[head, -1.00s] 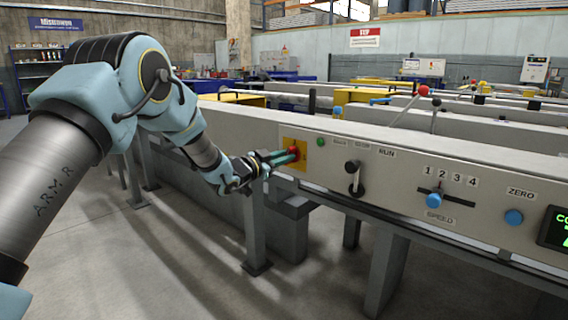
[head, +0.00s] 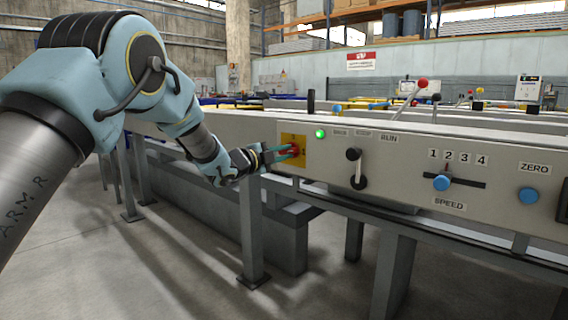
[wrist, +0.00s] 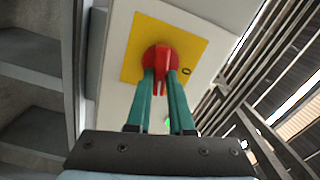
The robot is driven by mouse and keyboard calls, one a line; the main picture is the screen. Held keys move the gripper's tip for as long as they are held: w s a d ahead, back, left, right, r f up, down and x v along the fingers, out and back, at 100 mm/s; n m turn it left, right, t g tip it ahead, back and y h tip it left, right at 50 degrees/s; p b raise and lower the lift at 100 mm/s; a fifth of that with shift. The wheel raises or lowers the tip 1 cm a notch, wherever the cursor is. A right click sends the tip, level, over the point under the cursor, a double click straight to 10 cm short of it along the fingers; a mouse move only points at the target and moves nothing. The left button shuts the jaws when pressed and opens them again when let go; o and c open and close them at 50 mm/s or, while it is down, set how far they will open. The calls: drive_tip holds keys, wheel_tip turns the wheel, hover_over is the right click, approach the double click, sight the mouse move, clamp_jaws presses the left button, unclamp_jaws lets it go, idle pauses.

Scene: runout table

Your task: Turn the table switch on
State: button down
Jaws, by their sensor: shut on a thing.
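The table switch is a red rotary knob (head: 294,151) on a yellow plate (head: 285,137), at the left of the grey control panel. My gripper (head: 288,152) reaches it from the left, with its green fingers at the knob. In the wrist view the red knob (wrist: 163,55) sits on the yellow plate (wrist: 192,47), and my gripper (wrist: 161,76) is shut on its grip bar, one finger each side. The bar runs nearly upright in that picture, with a "0" mark on the plate to its right. A green lamp (head: 320,133) beside the plate glows brightly.
Table legs (head: 252,230) stand below. The floor in front is open.

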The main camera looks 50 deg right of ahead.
drive_tip(key=shift+f+m+b, duration=0.25)
drive_tip(key=shift+m+b, duration=0.95)
drive_tip(key=shift+m, duration=0.1)
drive_tip(key=c, duration=0.8)
unclamp_jaws()
drive_tip(key=shift+r, duration=0.1)
drive_tip(key=shift+a, duration=0.1)
drive_tip(key=a+p, duration=0.1)
drive_tip(key=a, duration=0.9)
drive_tip(key=shift+w+a+p, duration=0.25)
drive_tip(key=shift+a+p, duration=0.1)
